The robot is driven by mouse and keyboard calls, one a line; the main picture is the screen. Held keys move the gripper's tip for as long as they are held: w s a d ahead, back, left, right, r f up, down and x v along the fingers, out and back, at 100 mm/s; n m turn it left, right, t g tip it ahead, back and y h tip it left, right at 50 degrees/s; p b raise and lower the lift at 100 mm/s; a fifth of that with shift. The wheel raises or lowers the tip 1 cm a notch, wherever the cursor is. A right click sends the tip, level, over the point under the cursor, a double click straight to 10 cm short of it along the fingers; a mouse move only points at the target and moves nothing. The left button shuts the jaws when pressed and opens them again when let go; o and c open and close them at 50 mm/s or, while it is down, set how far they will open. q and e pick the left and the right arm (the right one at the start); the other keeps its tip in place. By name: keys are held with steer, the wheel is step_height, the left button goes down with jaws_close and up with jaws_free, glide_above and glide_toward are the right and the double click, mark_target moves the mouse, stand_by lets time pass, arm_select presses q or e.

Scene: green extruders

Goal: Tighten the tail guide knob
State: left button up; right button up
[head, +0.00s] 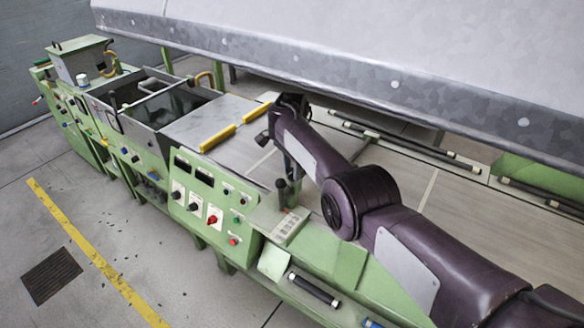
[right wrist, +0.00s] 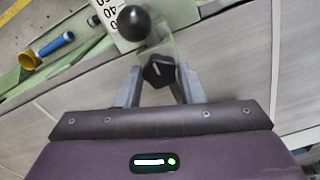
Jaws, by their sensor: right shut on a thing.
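The tail guide knob (right wrist: 158,72), a black lobed knob with a pale line on its face, sits between the fingers of my right gripper (right wrist: 158,78) in the right wrist view. The right gripper is shut on it. In the head view, my right gripper (head: 293,180) points down at the machine's near rail, behind a black ball-topped lever (head: 281,184). The knob itself is hard to make out there. The black ball (right wrist: 133,22) shows just beyond the knob in the wrist view. My left gripper is not in view.
A numbered scale plate (head: 290,227) lies beside the lever. The green control panel (head: 207,205) with knobs and buttons is to the left. A large grey hood (head: 400,50) hangs over the machine bed. A blue-handled part (right wrist: 60,42) lies along the rail.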

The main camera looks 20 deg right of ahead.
mark_target(292, 172)
steer(key=shift+s+f, duration=0.1)
steer(key=shift+f, duration=0.05)
steer(key=o, duration=0.7)
step_height(292, 172, up, 8)
steer(key=shift+f+b, duration=0.1)
steer(key=shift+b, duration=0.45)
steer(key=shift+f, duration=0.1)
